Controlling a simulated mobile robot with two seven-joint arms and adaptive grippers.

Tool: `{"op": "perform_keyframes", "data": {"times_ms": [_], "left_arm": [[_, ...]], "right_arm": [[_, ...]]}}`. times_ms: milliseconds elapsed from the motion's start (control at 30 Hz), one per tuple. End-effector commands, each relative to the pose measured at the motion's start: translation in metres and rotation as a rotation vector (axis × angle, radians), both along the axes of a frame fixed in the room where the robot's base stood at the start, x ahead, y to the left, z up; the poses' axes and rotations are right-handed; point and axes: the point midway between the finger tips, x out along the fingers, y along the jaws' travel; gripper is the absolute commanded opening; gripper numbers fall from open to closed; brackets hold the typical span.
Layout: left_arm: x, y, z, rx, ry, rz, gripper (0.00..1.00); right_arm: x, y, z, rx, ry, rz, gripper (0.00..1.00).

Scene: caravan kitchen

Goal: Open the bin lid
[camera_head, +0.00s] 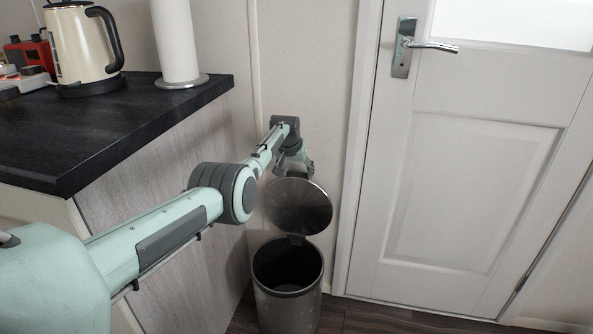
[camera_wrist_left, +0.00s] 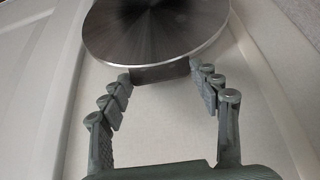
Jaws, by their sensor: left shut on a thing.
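The bin (camera_head: 288,305) is a grey metal cylinder on the floor between the counter and the door. Its round lid (camera_head: 299,206) stands raised at the back of the rim, and the dark inside of the bin shows. My left gripper (camera_head: 294,168) is at the lid's upper edge, partly hidden by its own arm. My right gripper is out of view.
A dark counter (camera_head: 120,125) with a cream kettle (camera_head: 78,45) and a paper towel roll (camera_head: 175,40) stands at left, close to my left arm. The wall is right behind the lid. A closed white door (camera_head: 470,200) with a metal handle (camera_head: 430,46) is at right.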

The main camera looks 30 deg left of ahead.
Motion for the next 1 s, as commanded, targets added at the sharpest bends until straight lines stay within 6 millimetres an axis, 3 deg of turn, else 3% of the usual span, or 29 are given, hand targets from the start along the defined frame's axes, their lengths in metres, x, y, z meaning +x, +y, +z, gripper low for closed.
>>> {"op": "perform_keyframes", "data": {"times_ms": [133, 167, 333, 767, 1000], "left_arm": [[0.001, 0.001, -0.001, 0.003, -0.009, 0.001, 0.10], [0.001, 0.001, -0.001, 0.003, -0.008, 0.000, 0.63], [0.001, 0.000, -0.001, 0.002, -0.007, -0.001, 0.84], [0.000, 0.000, 0.002, 0.001, -0.005, 0.000, 0.86], [-0.008, -0.002, 0.018, 0.003, -0.007, 0.000, 0.86]], "right_arm": [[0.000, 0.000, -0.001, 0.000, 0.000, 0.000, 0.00], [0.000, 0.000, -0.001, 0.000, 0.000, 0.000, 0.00], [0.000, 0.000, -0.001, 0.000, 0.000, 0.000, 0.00], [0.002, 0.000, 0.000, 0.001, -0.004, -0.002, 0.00], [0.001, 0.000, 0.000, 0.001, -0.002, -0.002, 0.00]]}}
